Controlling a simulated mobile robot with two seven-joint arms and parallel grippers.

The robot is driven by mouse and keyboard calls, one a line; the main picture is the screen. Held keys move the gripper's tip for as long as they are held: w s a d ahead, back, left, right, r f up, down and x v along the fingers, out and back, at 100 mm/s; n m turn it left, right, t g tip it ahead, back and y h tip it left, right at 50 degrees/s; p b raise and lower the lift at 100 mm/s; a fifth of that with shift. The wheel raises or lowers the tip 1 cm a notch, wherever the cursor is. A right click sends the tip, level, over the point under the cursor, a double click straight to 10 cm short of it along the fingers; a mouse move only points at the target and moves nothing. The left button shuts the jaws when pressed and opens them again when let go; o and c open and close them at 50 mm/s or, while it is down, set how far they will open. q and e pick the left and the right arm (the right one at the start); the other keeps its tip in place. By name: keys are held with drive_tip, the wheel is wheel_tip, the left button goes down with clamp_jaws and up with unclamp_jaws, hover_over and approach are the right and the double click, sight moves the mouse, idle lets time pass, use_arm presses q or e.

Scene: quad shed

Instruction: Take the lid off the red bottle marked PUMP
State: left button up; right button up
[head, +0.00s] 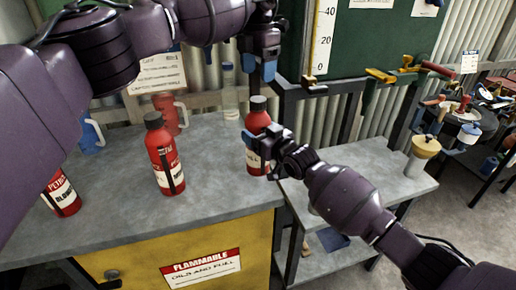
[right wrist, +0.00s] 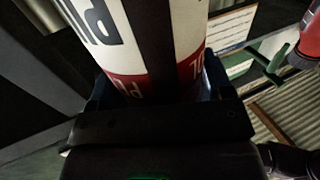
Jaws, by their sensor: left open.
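A red bottle (head: 255,124) with a black lid (head: 258,103) stands upright at the right end of the grey bench.
Another red bottle (head: 160,142) with a black lid stands at mid-bench; a third (head: 66,200) is partly behind my left arm. A red jug (head: 166,110) and a blue jug (head: 92,136) are at the back. A lower shelf (head: 375,165) lies right of the bench (head: 215,190).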

sight(258, 99)
drive_tip(key=c, duration=0.7)
use_arm(q)
drive_tip(key=shift+w+r, duration=0.1)
drive_tip(key=shift+r, duration=0.1)
use_arm(e)
drive_tip(key=shift+c, duration=0.9)
use_arm(q)
drive_tip(key=m, duration=0.2)
drive_tip(key=r+m, duration=0.1)
drive_tip(key=m, duration=0.4)
drive_tip(key=shift+w+a+r, duration=0.15)
drive_tip(key=shift+a, duration=0.1)
drive_tip(key=m, duration=0.5)
drive_tip(key=shift+d+f, duration=0.1)
drive_tip(key=shift+f, duration=0.25)
drive_tip(key=m, duration=0.6)
drive_tip(key=shift+s+d+f, duration=0.1)
drive_tip(key=shift+s+f, duration=0.1)
drive_tip(key=shift+f, duration=0.1)
drive_tip(key=m, duration=0.4)
drive_tip(key=shift+f, duration=4.25)
